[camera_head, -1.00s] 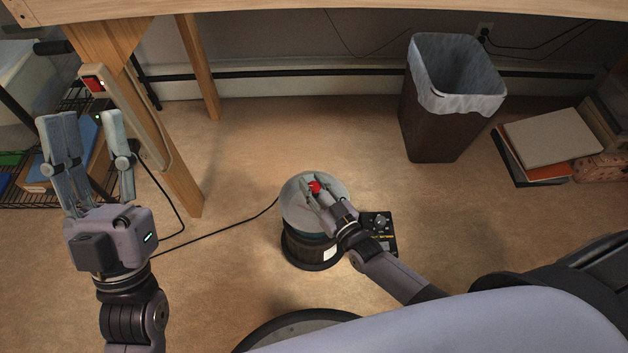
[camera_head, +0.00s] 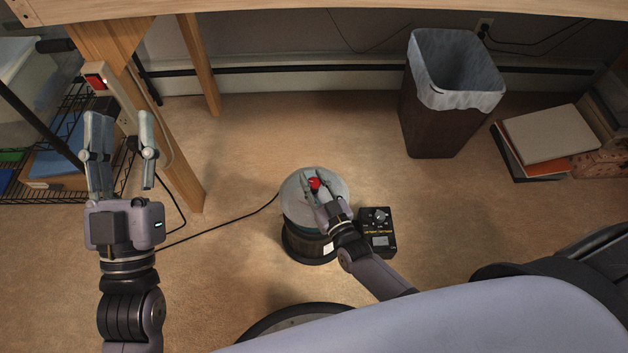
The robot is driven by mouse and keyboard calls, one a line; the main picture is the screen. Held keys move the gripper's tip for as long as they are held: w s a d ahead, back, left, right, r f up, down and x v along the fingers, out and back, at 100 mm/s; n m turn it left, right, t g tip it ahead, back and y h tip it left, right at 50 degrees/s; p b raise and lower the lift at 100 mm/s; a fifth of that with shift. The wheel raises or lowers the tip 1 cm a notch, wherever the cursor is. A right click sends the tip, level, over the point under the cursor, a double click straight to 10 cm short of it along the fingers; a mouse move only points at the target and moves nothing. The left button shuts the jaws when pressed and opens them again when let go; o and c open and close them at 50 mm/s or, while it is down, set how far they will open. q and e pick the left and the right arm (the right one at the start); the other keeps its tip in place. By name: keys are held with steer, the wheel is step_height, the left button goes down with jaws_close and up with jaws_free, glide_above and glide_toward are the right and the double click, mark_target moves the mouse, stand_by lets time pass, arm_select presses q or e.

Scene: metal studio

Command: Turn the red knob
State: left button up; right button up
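The red knob (camera_head: 314,183) sits on top of a round device with a pale lid (camera_head: 335,181) and a dark base, standing on the floor at the middle. My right gripper (camera_head: 315,190) reaches over the lid from the lower right, with its fingers on either side of the knob. Whether the fingers touch the knob cannot be made out. My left gripper (camera_head: 122,150) is open and empty at the left, its fingers pointing up in front of the wooden leg and away from the knob.
A black box with a dial (camera_head: 376,231) stands just right of the device. A black cable (camera_head: 222,222) runs left along the floor. A power strip with a red switch (camera_head: 97,80) is on the wooden leg. A lined bin (camera_head: 432,120) and books (camera_head: 545,137) stand at the right.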

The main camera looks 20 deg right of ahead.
steer(key=o, duration=0.5)
steer(key=shift+c, duration=0.2)
steer(key=s+d, duration=0.1)
steer(key=s, duration=1.1)
steer(key=shift+d, duration=0.25)
steer(key=shift+w, duration=0.1)
steer(key=shift+r, duration=0.1)
